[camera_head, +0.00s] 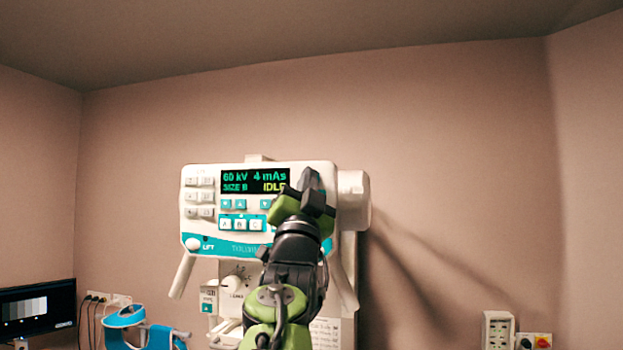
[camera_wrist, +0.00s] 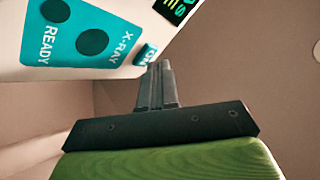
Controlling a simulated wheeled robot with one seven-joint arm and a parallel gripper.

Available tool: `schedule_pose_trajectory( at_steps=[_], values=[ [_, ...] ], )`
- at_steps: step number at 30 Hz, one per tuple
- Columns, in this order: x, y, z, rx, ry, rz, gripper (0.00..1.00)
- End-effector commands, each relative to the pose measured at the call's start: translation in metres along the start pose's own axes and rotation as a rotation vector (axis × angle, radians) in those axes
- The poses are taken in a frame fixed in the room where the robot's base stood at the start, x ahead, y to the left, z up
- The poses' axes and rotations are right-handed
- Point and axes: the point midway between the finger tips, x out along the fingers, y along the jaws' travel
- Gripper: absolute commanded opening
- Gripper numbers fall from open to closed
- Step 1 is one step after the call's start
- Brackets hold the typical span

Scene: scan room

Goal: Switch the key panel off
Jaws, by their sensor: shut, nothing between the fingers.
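The key panel (camera_head: 210,222) is a white unit with a lit display (camera_head: 254,181) reading 60 kV, 4 mAs, SIZE B and IDLE. My gripper (camera_head: 310,180) is in front of its right side and hides part of it. In the wrist view the gripper (camera_wrist: 160,68) is shut and empty, its fingertips close to a small teal key (camera_wrist: 147,54) at the panel's edge. The key's lettering looks like ON, but is partly hidden. A teal label beside it has dark round buttons marked READY (camera_wrist: 55,11) and X-RAY (camera_wrist: 92,42). I cannot tell whether the fingertips touch the key.
A knob (camera_head: 232,285) sits below the panel. A monitor (camera_head: 38,308) and a blue-and-white object (camera_head: 125,317) are at the lower left. A white box (camera_head: 498,330) and a small unit with a red button (camera_head: 542,341) are on the lower right.

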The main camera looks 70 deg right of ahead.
Motion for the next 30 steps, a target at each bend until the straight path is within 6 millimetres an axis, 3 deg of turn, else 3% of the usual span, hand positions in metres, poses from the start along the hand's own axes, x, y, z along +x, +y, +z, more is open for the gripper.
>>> schedule_pose_trajectory(
  at_steps=[30],
  values=[
    [0.0056,0.0042,0.0041,0.0,0.0,0.0,0.0]
  ],
)
